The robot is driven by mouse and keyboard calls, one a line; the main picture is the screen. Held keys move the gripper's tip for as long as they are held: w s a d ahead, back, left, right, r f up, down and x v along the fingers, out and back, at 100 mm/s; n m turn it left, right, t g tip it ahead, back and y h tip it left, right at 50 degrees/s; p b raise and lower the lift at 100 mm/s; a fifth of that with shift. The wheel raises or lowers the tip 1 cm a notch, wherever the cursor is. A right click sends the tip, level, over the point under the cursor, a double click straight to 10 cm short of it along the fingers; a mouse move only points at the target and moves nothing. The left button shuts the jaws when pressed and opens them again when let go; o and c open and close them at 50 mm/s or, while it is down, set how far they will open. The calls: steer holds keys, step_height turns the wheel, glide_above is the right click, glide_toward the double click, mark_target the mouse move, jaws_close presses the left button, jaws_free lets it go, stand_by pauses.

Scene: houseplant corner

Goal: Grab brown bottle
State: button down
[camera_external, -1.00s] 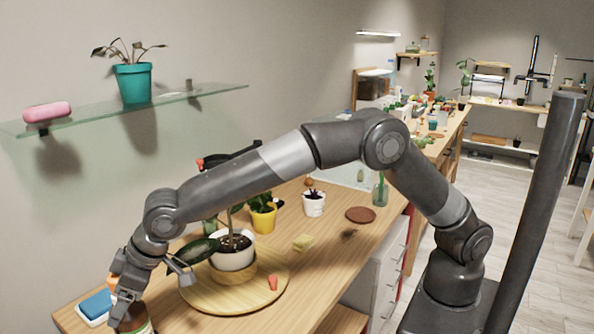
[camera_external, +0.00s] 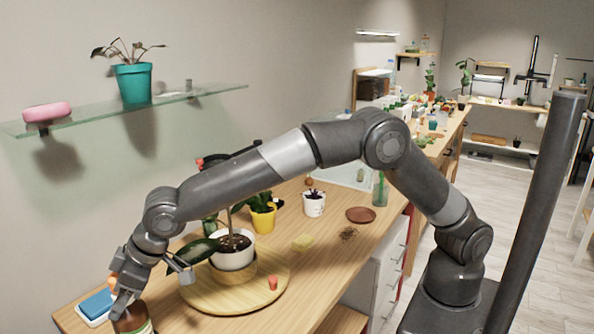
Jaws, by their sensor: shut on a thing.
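The brown bottle (camera_external: 134,321) is at the bottom left of the external view, at the near left end of the wooden table. Its lower part is cut off by the picture's edge, and a pale and green label band shows on it. My gripper (camera_external: 122,301) points down at the bottle's top and is shut on it. The fingers partly hide the top of the bottle. I cannot tell whether its base touches the table.
A blue sponge on a white dish (camera_external: 97,306) is close left of my gripper. A round wooden board (camera_external: 235,301) with a white-potted plant (camera_external: 233,256) and a small red piece (camera_external: 273,283) stands to the right. A glass shelf (camera_external: 190,96) hangs above.

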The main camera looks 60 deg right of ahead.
steer(key=shift+s+f, duration=0.1)
steer(key=shift+f, duration=0.2)
